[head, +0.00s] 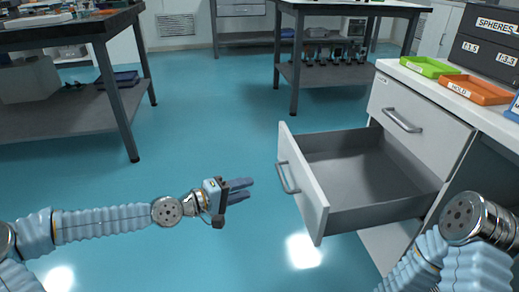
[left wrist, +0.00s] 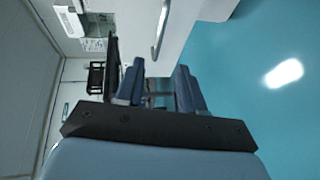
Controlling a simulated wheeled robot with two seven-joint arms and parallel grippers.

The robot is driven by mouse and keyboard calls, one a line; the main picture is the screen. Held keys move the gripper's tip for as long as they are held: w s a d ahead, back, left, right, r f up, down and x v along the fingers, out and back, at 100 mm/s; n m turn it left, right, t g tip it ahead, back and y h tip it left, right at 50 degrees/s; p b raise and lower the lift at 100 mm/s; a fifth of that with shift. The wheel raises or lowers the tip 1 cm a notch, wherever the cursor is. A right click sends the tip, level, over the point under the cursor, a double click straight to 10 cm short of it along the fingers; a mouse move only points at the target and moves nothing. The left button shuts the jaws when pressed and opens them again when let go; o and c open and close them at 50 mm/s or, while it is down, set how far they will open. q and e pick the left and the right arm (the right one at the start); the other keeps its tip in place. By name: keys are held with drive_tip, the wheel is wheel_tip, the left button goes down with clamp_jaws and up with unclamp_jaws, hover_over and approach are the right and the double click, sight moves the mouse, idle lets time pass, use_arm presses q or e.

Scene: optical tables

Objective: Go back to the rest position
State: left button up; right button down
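My left gripper (head: 246,187) is held out over the blue floor, just left of the open drawer's front. Its two fingers stand apart with nothing between them, and the left wrist view shows the gap between the fingers too (left wrist: 160,90). It does not touch the drawer handle (head: 288,177). My right arm (head: 462,235) comes in at the lower right, in front of the cabinet. My right gripper lies outside the picture.
An empty grey drawer (head: 365,170) is pulled far out of the white cabinet (head: 440,140). A green tray (head: 430,67), an orange tray (head: 473,89) and dark boxes (head: 490,45) stand on its top. A dark table (head: 70,35) stands at left. Open floor lies between.

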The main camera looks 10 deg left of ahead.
use_arm(q)
drive_tip(key=s+d+f+m+g+y+p, duration=0.25)
drive_tip(key=s+d+f+g+p, duration=0.4)
drive_tip(key=s+d+f, duration=0.5)
drive_tip(key=s+a+f+m+g+y+p, duration=0.3)
drive_tip(key=s+a+f+y+p, duration=0.2)
drive_tip(key=s+a+f, duration=0.4)
drive_tip(key=shift+s+a+f+g, duration=0.2)
drive_tip(key=shift+s+f+g, duration=0.15)
drive_tip(key=shift+s+f, duration=0.55)
